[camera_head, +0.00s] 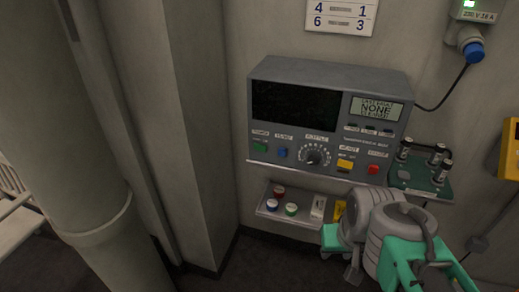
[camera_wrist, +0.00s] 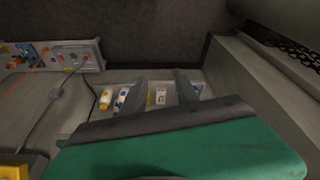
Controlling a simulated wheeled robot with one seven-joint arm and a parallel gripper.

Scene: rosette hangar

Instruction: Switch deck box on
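The deck box (camera_head: 328,110) is a grey console on the wall in the head view. It has a large dark screen (camera_head: 295,106) and a small lit display (camera_head: 377,108) reading "NONE". Its lower panel carries a green switch (camera_head: 260,147) at the left under a label, a blue button (camera_head: 282,153), a black dial (camera_head: 314,157), a yellow button (camera_head: 345,165) and a red button (camera_head: 374,169). The large screen looks unlit. My gripper is below and right of the box; in the wrist view its two dark fingers (camera_wrist: 159,82) are apart, with nothing seen gripped.
A small shelf (camera_head: 262,208) with coloured pots is under the box. A green plate (camera_head: 420,176) with several cylinders sits at its right. A cable runs to a blue plug (camera_head: 473,51) at upper right. A grey pipe (camera_head: 75,150) and wall column stand left.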

